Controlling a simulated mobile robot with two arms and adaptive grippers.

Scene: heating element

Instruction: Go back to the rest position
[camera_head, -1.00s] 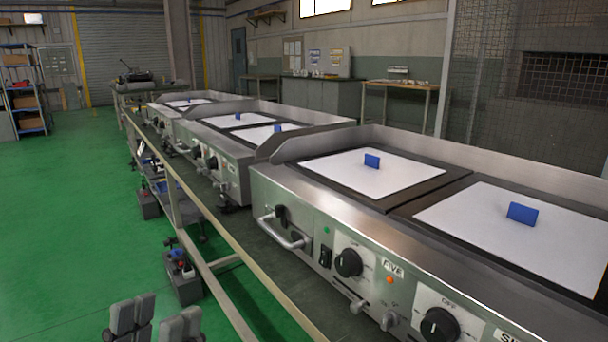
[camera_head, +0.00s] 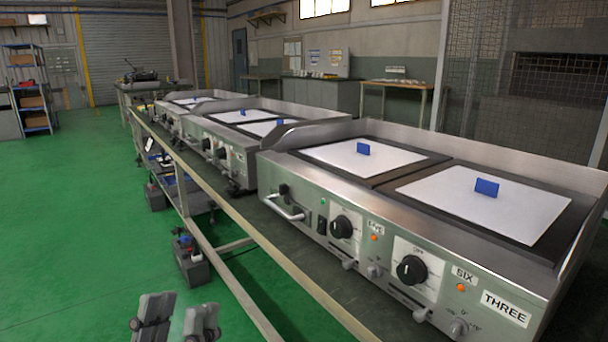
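My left gripper (camera_head: 177,318) shows at the bottom of the head view, left of centre. Its two grey fingers stand apart with a gap between them, and nothing shows in the gap. It is over the green floor, to the left of the bench and apart from it. My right gripper is not in view. The nearest heating unit (camera_head: 340,253) carries two white plates, a left one (camera_head: 340,155) and a right one (camera_head: 450,203). Each plate has a small blue block standing on it. The unit bears the labels FIVE, SIX and THREE.
The bench rail (camera_head: 250,278) runs diagonally beside my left gripper. Two more heating units stand farther back along the bench, including the middle one (camera_head: 212,155). Dark boxes (camera_head: 190,264) sit beneath. The green floor (camera_head: 80,230) at left is clear. Shelves (camera_head: 32,105) stand at the back left.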

